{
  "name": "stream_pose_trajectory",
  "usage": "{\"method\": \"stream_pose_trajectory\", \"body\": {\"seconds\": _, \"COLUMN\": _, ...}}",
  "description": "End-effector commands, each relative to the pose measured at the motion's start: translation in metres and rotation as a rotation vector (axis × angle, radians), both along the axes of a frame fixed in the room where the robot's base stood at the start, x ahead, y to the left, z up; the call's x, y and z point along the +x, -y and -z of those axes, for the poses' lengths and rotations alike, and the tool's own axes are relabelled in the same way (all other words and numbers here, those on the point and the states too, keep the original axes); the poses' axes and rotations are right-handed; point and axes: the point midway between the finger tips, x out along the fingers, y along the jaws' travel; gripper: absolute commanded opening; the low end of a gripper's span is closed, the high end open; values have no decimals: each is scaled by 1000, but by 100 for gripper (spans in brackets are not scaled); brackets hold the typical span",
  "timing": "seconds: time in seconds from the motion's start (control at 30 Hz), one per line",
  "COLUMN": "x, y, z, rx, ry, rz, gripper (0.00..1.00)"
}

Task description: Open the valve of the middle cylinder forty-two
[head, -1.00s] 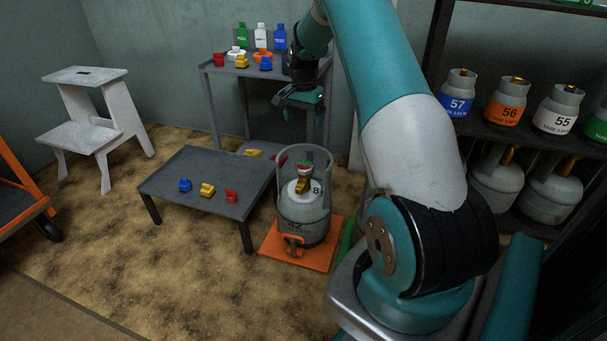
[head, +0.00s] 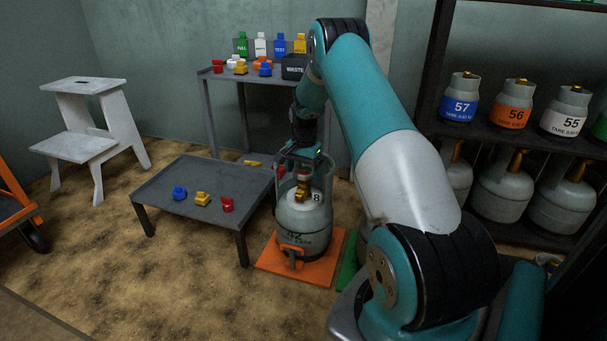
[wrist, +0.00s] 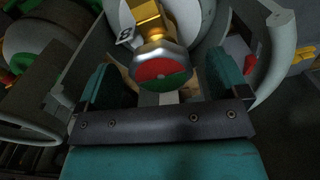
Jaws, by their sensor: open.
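The grey cylinder marked 42 (head: 304,222) stands upright on an orange scale platform (head: 325,268), with a tag reading 8 near its top. Its brass valve (head: 302,193) sits inside the collar and also shows in the wrist view (wrist: 150,14). The valve's red-and-green knob (wrist: 162,72) faces the wrist camera. My gripper (head: 303,168) is at the top of the cylinder, within the collar's opening. In the wrist view my open gripper (wrist: 163,80) has one finger on each side of the knob, with visible gaps; nothing is gripped.
The cylinder's collar (wrist: 275,50) curves close around my fingers. A low grey table (head: 185,205) with blue, yellow and red pieces stands to the left. A green platform (head: 348,262) lies to the right, partly hidden by my arm. Shelves of cylinders (head: 511,120) stand at right.

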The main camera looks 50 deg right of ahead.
Motion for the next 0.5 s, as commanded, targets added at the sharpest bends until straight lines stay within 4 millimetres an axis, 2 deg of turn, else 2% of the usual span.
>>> {"method": "stream_pose_trajectory", "body": {"seconds": 0.23, "x": 0, "y": 0, "z": 0, "rx": 0, "ry": 0, "rz": 0, "gripper": 92}}
{"method": "stream_pose_trajectory", "body": {"seconds": 0.43, "x": 0, "y": 0, "z": 0, "rx": 0, "ry": 0, "rz": 0, "gripper": 46}}
{"method": "stream_pose_trajectory", "body": {"seconds": 0.5, "x": 0, "y": 0, "z": 0, "rx": 0, "ry": 0, "rz": 0, "gripper": 43}}
